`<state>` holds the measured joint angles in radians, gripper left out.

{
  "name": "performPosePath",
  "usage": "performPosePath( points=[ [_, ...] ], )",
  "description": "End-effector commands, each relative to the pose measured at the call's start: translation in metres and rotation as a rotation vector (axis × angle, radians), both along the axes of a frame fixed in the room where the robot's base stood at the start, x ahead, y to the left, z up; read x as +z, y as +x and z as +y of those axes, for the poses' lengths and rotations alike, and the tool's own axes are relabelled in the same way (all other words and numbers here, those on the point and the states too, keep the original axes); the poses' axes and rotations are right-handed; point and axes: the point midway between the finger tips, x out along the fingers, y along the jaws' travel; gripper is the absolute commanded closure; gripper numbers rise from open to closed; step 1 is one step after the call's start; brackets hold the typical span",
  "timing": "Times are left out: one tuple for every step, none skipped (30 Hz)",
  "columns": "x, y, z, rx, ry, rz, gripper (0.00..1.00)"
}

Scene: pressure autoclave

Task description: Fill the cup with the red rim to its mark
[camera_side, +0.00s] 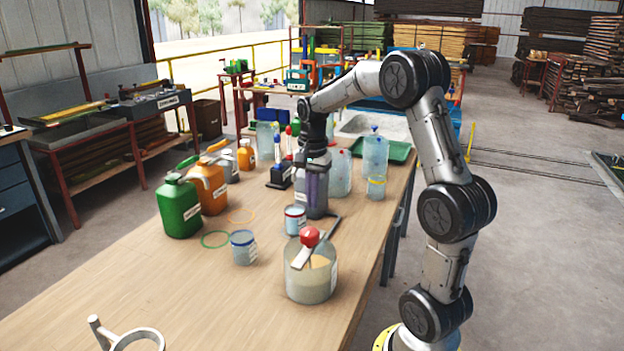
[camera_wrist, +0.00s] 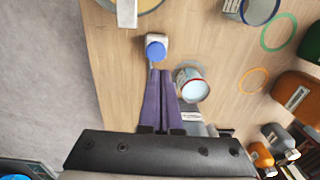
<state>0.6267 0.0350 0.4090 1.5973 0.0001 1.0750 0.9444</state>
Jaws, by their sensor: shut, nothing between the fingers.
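The cup with the red rim (camera_side: 295,219) is small, with a pale band and label. It stands upright on the table in the side view. In the wrist view the same cup (camera_wrist: 191,84) shows a thin reddish rim and a pale blue inside; its level and mark cannot be read. My gripper (camera_side: 317,205) has purple fingers pointing down, just behind and right of the cup. In the wrist view my gripper (camera_wrist: 160,74) is shut and empty, with its fingers beside the cup, apparently not gripping it. A grey labelled container (camera_side: 312,178) is partly hidden around the fingers.
A blue-rimmed cup (camera_side: 243,247) and a large jar (camera_side: 311,275) with a red knob stand in front. Green (camera_side: 179,207) and orange (camera_side: 208,187) jugs stand left. Clear containers (camera_side: 375,155) stand behind right. Bare table (camera_side: 170,290) lies front left.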

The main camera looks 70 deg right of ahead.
Motion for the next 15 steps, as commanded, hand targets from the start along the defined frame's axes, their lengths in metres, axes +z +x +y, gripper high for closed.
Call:
performPosePath(
  points=[
    [0.012, 0.001, 0.000, 0.000, -0.003, -0.004, 1.00],
    [0.018, 0.001, -0.001, 0.000, -0.003, -0.004, 1.00],
    [0.024, 0.001, -0.001, 0.000, -0.003, -0.004, 1.00],
    [0.029, 0.001, 0.000, 0.000, -0.002, -0.003, 1.00],
    [0.033, 0.001, 0.000, 0.000, -0.003, -0.004, 1.00],
    [0.039, 0.001, -0.001, 0.000, -0.003, -0.004, 1.00],
    [0.042, 0.001, -0.001, 0.000, -0.003, -0.004, 1.00],
    [0.045, 0.001, 0.000, 0.000, -0.002, -0.003, 1.00],
    [0.048, 0.001, 0.000, 0.000, -0.002, -0.002, 1.00],
    [0.050, 0.001, 0.000, 0.000, -0.002, -0.003, 1.00],
    [0.051, 0.001, 0.000, 0.000, -0.002, -0.003, 1.00],
    [0.053, 0.000, 0.000, 0.000, -0.002, -0.002, 1.00],
    [0.054, 0.000, 0.000, 0.000, -0.001, -0.002, 1.00],
    [0.054, 0.000, 0.000, 0.000, -0.001, -0.002, 1.00],
    [0.055, 0.000, 0.000, 0.000, -0.001, -0.002, 1.00]
  ],
)
